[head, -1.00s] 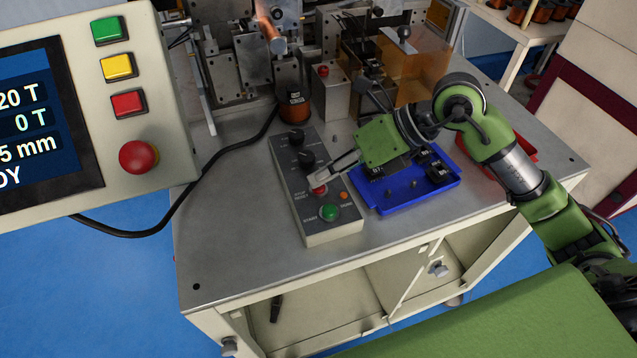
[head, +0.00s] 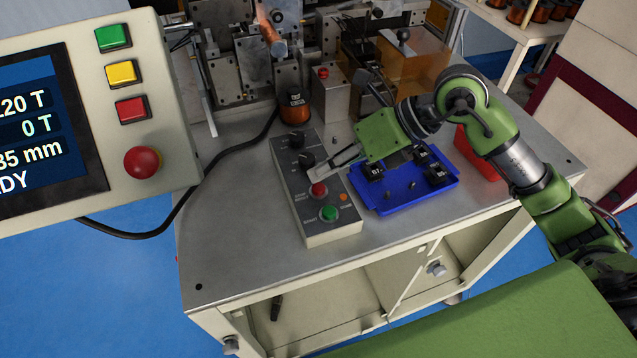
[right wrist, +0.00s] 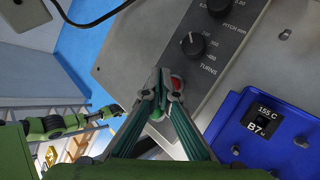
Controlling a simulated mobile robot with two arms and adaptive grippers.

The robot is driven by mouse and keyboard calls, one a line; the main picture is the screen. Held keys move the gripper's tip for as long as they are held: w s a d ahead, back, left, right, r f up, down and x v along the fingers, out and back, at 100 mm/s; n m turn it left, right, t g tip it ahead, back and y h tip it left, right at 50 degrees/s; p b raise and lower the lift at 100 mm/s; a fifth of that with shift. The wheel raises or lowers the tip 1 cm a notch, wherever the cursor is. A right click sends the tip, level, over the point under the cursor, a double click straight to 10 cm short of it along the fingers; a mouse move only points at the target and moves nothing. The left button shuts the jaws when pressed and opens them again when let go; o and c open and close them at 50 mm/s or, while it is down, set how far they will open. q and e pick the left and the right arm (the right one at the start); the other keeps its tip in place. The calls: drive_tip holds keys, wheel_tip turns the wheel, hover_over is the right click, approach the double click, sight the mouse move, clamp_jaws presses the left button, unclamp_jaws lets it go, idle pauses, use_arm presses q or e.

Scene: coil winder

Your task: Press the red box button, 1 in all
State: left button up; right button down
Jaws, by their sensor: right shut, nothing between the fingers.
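The red box button (head: 318,189) is on the sloping grey control box (head: 333,236), just above a green button. My right gripper (head: 318,179) is shut and empty, with its tips just above and behind the red button. In the right wrist view the shut fingertips (right wrist: 168,84) partly cover the red button (right wrist: 176,84). I cannot tell whether they touch it. A green arm of mine shows small at the left of that view, its gripper end (right wrist: 112,111) too small to read.
A blue tray (head: 400,205) with black parts lies right of the box, under my right arm. A large panel (head: 155,90) with a screen, coloured buttons and a red knob stands at the left. The winder machine is behind. The table's front left is clear.

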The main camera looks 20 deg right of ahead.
sight(322, 187)
drive_tip(key=shift+r+p, duration=1.4)
drive_tip(key=shift+r, duration=0.95)
